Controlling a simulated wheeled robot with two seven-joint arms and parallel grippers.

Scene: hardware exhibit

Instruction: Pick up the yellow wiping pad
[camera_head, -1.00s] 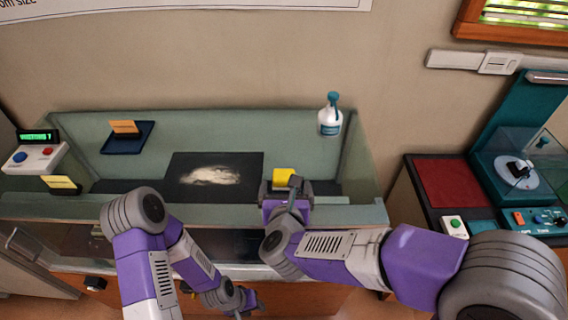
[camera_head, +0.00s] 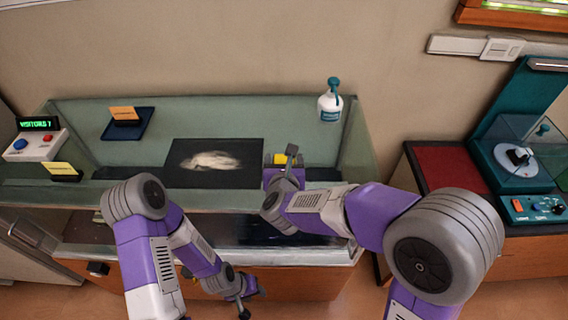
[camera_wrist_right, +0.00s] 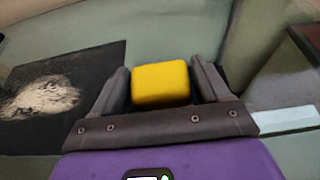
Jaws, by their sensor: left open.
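The yellow wiping pad (camera_head: 281,159) is at the right part of the green display case, right of the black panel. In the right wrist view the pad (camera_wrist_right: 161,83) lies between the two fingers of my right gripper (camera_wrist_right: 164,85). The fingers stand apart on either side of it; whether they press on it I cannot tell. In the head view my right gripper (camera_head: 283,165) partly hides the pad. My left gripper (camera_head: 250,292) is open and empty, low in front of the case and away from the pad.
The black panel (camera_head: 188,178) with a pale smear lies left of the pad. A spray bottle (camera_head: 330,106) stands behind to the right. A blue tray (camera_head: 128,124) and a button box (camera_head: 35,143) are at the left. A turntable station (camera_head: 517,156) stands at the right.

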